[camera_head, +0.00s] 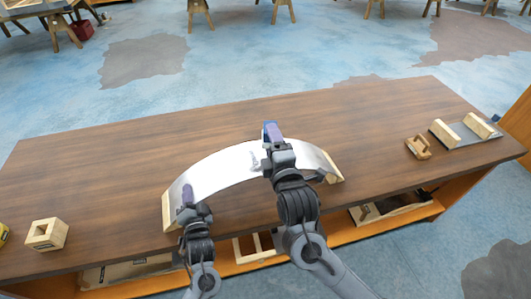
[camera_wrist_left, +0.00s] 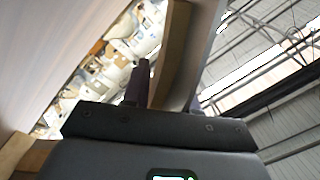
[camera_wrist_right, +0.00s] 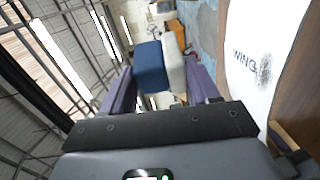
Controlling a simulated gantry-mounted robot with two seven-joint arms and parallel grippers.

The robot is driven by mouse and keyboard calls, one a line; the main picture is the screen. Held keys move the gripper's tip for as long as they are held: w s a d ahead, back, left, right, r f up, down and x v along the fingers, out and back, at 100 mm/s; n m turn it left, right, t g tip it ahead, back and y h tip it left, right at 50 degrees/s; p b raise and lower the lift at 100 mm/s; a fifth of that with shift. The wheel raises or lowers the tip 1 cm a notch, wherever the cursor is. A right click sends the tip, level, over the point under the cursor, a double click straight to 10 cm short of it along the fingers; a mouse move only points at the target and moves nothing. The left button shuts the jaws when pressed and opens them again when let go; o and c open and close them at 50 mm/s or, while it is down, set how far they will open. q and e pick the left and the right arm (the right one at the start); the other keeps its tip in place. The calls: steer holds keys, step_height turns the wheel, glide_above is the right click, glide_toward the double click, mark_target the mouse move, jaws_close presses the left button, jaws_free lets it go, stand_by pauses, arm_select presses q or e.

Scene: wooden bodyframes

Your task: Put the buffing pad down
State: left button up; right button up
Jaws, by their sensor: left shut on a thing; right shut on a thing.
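The buffing pad (camera_wrist_right: 152,68), a small block with a blue and a whitish layer, is between the fingers of my right gripper (camera_wrist_right: 160,85). In the head view its blue part (camera_head: 271,129) shows at the fingertips of my right gripper (camera_head: 274,138), over the far side of the curved metal panel (camera_head: 225,168). I cannot tell whether the pad touches the panel. My left gripper (camera_head: 187,192) is shut at the panel's left end. In the left wrist view its finger (camera_wrist_left: 137,85) lies beside a wooden rib (camera_wrist_left: 172,55); the grip itself is partly hidden.
The panel arches over wooden end pieces on the brown workbench (camera_head: 370,130). A wooden block (camera_head: 46,234) sits at the left; a small wooden tool (camera_head: 418,146) and a tray with wooden blocks (camera_head: 465,132) sit at the right.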

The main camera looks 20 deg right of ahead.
stand_by(0.4)
steer(key=shift+w+a+r, duration=0.2)
steer(key=shift+a+r, duration=0.05)
steer(key=shift+r, duration=0.15)
steer(key=w+d+f+m+h, duration=0.1)
steer(key=w+d+f, duration=0.2)
steer(key=d, duration=0.5)
steer(key=w+d+f+m+h, duration=0.15)
steer(key=d+f, duration=0.25)
steer(key=d, duration=0.5)
steer(key=w+d+f+h, duration=0.1)
steer(key=w+d+f, duration=0.25)
steer(key=d, duration=0.45)
steer(key=s+d+f+m+g+h, duration=0.1)
steer(key=s+d+f+m+h, duration=0.15)
steer(key=d, duration=1.05)
steer(key=s+d+f+m+g+h, duration=0.1)
steer(key=s+d+f+g+h, duration=0.2)
steer(key=d, duration=1.1)
steer(key=shift+t, duration=0.7)
steer(key=shift+s+d+f, duration=0.15)
steer(key=shift+s+f, duration=0.15)
steer(key=shift+f, duration=1.4)
steer(key=shift+s+d+f, duration=0.1)
steer(key=shift+s+f, duration=0.25)
steer(key=shift+f, duration=1.3)
steer(key=shift+s+d+f, duration=0.15)
steer(key=shift+s+f, duration=0.15)
steer(key=shift+f, duration=1.4)
